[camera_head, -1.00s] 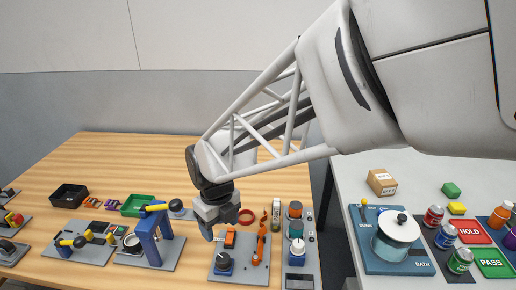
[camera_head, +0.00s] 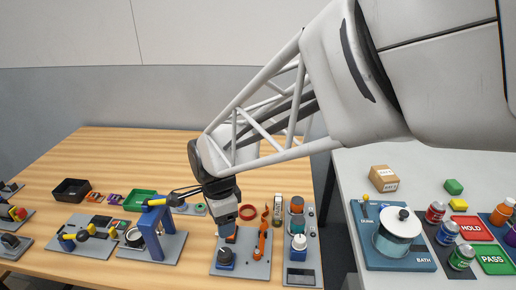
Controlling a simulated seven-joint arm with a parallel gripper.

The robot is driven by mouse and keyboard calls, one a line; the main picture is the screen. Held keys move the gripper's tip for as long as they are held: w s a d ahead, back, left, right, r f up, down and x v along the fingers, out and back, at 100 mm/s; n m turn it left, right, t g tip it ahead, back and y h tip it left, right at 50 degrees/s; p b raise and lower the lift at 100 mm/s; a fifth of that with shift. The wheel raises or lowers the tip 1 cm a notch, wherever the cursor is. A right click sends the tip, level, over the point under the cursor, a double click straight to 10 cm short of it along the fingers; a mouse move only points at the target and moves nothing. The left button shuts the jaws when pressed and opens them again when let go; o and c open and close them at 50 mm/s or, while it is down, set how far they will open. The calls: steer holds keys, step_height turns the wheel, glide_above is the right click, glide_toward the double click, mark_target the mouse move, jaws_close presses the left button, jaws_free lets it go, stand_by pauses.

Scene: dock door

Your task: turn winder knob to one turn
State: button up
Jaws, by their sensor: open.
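My gripper (camera_head: 227,230) points down over a grey plate (camera_head: 256,268) near the front of the wooden table. A blue fixture with a dark round knob (camera_head: 225,255) stands on that plate, just below and in front of my gripper. I cannot tell if this is the winder knob, as no label is legible. An orange lever-like part (camera_head: 262,240) stands to the right on the same plate. The fingers are small and partly merge with the dark parts behind. I see nothing held. The small orange block behind the gripper is mostly hidden.
A blue press-like frame (camera_head: 152,232) with a black-and-yellow handle stands close on the left. A green tray (camera_head: 140,200) lies behind left. A white table (camera_head: 360,165) is beyond a gap at right.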

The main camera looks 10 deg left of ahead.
steer(key=n, duration=2.1)
glide_above(225, 252)
steer(key=shift+f, duration=2.55)
steer(key=shift+f, duration=3.9)
steer(key=c, duration=0.9)
steer(key=shift+c, duration=0.2)
steer(key=shift+m, duration=0.3)
